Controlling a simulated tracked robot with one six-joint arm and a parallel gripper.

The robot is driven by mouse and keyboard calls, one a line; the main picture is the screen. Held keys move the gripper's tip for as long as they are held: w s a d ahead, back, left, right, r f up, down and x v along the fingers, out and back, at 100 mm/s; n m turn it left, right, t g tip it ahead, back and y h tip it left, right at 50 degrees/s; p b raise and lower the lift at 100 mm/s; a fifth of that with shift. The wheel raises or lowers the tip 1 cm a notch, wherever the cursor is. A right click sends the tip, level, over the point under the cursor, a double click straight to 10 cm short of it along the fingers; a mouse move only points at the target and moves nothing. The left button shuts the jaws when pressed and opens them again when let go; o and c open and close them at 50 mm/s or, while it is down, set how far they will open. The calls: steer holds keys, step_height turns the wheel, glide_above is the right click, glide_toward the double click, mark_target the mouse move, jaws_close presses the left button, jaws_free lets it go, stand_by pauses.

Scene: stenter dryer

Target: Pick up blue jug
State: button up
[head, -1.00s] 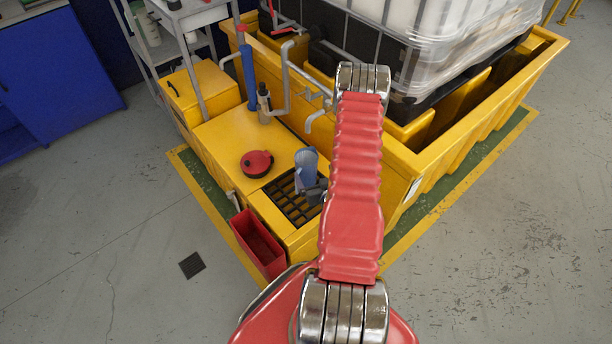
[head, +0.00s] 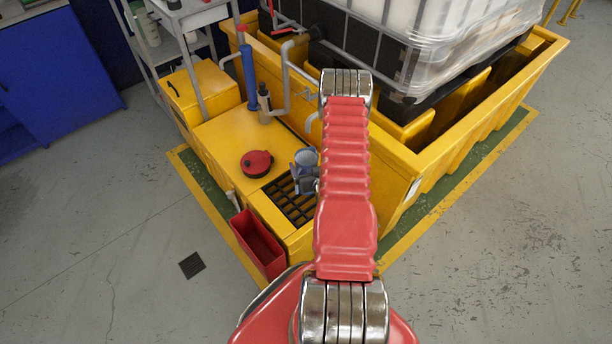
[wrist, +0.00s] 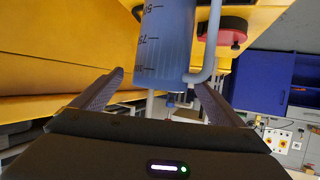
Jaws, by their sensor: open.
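My gripper (wrist: 158,88) is open, with one finger on each side of the jug's near end.
A red round lid (head: 257,163) lies left of the jug. A red bin (head: 257,243) hangs at the front. A caged tank (head: 430,45) stands at back right.

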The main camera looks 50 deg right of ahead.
steer(key=shift+x, duration=1.65)
steer(key=shift+r, duration=0.1)
steer(key=shift+c, duration=0.6)
steer(key=shift+w, duration=0.1)
steer(key=c, duration=2.1)
steer(key=shift+o, duration=0.2)
steer(key=shift+r, duration=0.25)
step_height(320, 180, up, 10)
steer(key=shift+f, duration=0.15)
